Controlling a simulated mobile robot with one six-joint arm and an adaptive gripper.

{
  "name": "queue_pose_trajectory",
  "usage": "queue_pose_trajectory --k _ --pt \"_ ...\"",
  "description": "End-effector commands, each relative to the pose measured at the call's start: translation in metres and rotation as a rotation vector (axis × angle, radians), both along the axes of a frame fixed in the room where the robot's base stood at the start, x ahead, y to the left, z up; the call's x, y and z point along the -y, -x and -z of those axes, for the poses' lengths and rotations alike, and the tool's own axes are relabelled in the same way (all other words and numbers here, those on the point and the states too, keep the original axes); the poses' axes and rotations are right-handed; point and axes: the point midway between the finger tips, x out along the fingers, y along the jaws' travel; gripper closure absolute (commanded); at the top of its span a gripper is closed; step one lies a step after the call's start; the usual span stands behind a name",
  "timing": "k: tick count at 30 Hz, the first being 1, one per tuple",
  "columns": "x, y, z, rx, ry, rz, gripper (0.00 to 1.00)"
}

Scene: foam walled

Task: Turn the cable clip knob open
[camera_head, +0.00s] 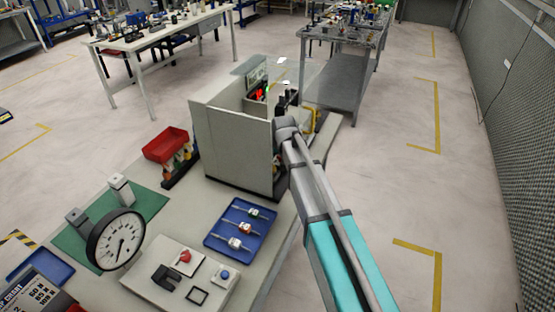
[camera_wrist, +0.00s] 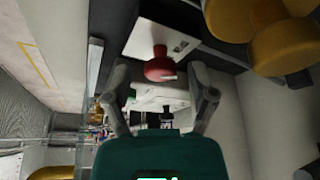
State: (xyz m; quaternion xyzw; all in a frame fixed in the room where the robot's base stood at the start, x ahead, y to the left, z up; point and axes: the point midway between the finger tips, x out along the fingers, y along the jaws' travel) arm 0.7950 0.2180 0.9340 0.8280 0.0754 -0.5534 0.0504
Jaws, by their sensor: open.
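A red round knob (camera_wrist: 160,68) with a white pointer mark shows in the wrist view, in front of a white plate (camera_wrist: 182,42). I take it for the cable clip knob; its exact setting is unclear. My gripper (camera_wrist: 159,78) is open, with one finger on each side of the knob in the picture and nothing held. I cannot tell whether the fingers touch the knob. In the head view my arm reaches behind the beige walled box (camera_head: 234,148), and the gripper's fingertips and this knob are hidden there.
Gold rounded parts (camera_wrist: 272,35) hang close at the upper right of the wrist view. On the bench are a blue tray (camera_head: 216,246), a red bin (camera_head: 165,146), a dial gauge (camera_head: 116,241) and a panel (camera_head: 166,274) with another red knob. Open floor lies to the right.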

Motion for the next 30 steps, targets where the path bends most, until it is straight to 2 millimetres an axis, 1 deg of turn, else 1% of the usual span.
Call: queue_pose_trajectory --k 1,3,14,15,23,24,26,27,30 --pt "-0.0002 -0.0012 0.0036 0.0 0.0 0.0 0.27" --pt "-0.0005 -0.0017 0.0048 0.0 0.0 0.0 0.27" --pt "-0.0012 -0.0019 0.0051 0.0 0.0 -0.001 0.27" --pt "-0.0012 -0.0019 0.0051 0.0 0.0 -0.001 0.29" --pt "-0.0014 -0.0018 0.0051 0.0 0.0 -0.001 0.77" --pt "-0.0014 -0.0018 0.0051 0.0 0.0 -0.001 0.84" --pt "-0.0014 -0.0018 0.0051 0.0 0.0 -0.001 0.96" --pt "-0.0014 -0.0018 0.0051 0.0 0.0 -0.001 1.0" --pt "-0.0014 -0.0017 0.0052 0.0 0.001 -0.002 1.0"
